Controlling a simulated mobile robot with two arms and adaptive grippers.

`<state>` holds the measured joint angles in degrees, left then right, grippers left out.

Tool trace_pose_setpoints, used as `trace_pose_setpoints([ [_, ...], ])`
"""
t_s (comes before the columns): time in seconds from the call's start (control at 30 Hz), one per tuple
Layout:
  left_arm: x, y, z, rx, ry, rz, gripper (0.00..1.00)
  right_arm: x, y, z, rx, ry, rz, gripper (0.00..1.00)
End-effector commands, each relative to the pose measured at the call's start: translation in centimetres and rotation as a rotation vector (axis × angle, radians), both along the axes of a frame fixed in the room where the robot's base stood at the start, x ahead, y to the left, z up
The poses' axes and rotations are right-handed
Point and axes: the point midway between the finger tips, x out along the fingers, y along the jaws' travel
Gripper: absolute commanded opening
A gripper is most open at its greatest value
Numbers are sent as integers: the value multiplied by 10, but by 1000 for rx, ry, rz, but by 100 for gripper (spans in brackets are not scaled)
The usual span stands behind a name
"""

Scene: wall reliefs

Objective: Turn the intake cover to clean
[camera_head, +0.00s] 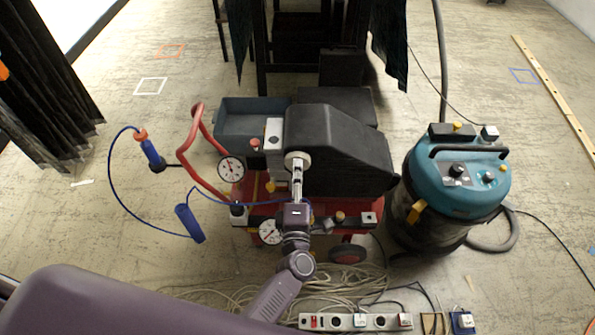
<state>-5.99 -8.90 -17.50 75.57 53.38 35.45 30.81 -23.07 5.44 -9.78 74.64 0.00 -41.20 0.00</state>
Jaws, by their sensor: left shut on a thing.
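A red compressor (285,209) with a black housing (345,140) stands in the middle of the head view. A small round cream cap (297,157), which looks like the intake cover, sits on the front left of the housing. My left gripper (297,172) reaches up to it from below and is shut on it. The fingers hide the lower part of the cap, and I cannot make out any marking on it. My right gripper is not in view.
A pressure gauge (231,169) and a red handle (187,139) are left of the gripper. A blue air hose (110,172) lies further left. A teal vacuum (457,175) stands close on the right. Cables and a power strip (355,321) lie in front.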

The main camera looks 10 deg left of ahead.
Motion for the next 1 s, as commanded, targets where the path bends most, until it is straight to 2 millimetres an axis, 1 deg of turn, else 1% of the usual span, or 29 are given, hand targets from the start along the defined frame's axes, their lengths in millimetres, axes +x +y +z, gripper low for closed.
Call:
trace_pose_setpoints([
  [0.47, -1, -1, -2, 18, 7, -3, 4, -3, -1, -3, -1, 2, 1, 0],
  [0.5, -1, -1, -2, 18, 7, -3, 30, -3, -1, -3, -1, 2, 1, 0],
  [0.63, 0, -1, -1, 17, 7, -2, 44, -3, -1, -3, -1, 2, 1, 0],
  [0.67, 0, -1, -1, 17, 6, -2, 46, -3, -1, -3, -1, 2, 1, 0],
  [0.9, 0, 0, -1, 16, 4, -1, 46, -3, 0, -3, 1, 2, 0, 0],
  [1.0, -5, -1, -1, 16, 5, -1, 46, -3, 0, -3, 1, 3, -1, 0],
])
